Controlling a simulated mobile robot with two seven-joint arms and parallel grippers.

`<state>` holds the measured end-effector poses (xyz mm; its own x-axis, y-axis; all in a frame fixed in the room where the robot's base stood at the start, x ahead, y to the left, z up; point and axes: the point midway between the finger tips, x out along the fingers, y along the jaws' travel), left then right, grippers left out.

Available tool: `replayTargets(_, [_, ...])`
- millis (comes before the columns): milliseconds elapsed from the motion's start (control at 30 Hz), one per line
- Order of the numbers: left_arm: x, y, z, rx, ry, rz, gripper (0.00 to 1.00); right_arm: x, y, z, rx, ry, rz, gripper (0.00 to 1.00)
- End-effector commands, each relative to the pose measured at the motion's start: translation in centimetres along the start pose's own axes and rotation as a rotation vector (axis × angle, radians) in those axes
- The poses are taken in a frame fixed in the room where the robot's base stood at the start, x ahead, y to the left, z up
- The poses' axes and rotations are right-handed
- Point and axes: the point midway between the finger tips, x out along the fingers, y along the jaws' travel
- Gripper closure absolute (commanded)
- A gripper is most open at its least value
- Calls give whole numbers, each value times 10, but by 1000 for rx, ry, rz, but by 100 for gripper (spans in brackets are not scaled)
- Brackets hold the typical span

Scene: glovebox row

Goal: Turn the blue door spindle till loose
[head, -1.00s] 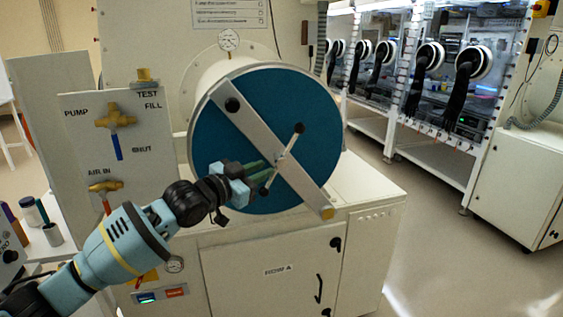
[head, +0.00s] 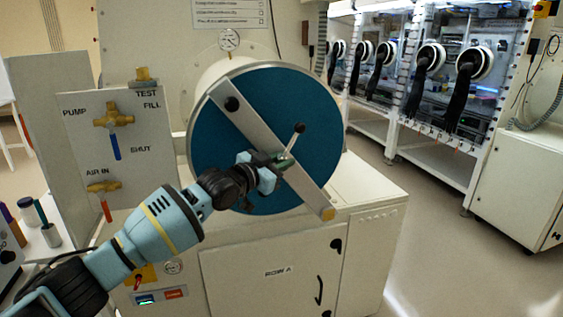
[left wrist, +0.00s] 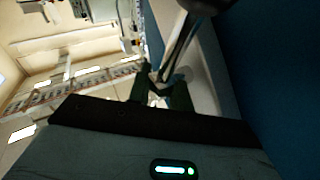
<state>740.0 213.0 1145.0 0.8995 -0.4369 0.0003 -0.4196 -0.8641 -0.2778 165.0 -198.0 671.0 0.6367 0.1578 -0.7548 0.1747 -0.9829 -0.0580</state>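The round blue door (head: 225,135) of the chamber is closed, with a grey diagonal bar (head: 240,112) across it. At its middle is the spindle, a thin metal cross handle with a dark ball end (head: 299,128) pointing up and right. My left gripper (head: 284,160) is at the spindle's centre and hides its lower half. In the left wrist view the metal handle (left wrist: 180,40) runs down between the dark green fingertips (left wrist: 163,88), one on each side. I cannot tell whether they press on it. My right gripper is not in view.
Left of the door is a valve panel (head: 75,160) with a blue-handled valve (head: 115,143) and a red-handled valve (head: 106,208). A pressure gauge (head: 228,40) is above the door. A white cabinet (head: 270,250) stands below. The floor at right is clear.

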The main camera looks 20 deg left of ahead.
Motion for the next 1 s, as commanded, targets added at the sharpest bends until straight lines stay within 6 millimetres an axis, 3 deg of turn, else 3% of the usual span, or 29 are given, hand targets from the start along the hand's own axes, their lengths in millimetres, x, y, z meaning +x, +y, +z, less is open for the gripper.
replayTargets(67, [0,0,0,0,0,0,81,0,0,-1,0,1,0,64])
replayTargets(233, [0,0,0,0,0,0,100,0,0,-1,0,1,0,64])
replayTargets(667, [0,0,2,-10,12,-4,100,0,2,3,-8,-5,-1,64])
replayTargets(1000, [1,3,7,-103,157,-45,100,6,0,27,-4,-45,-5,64])
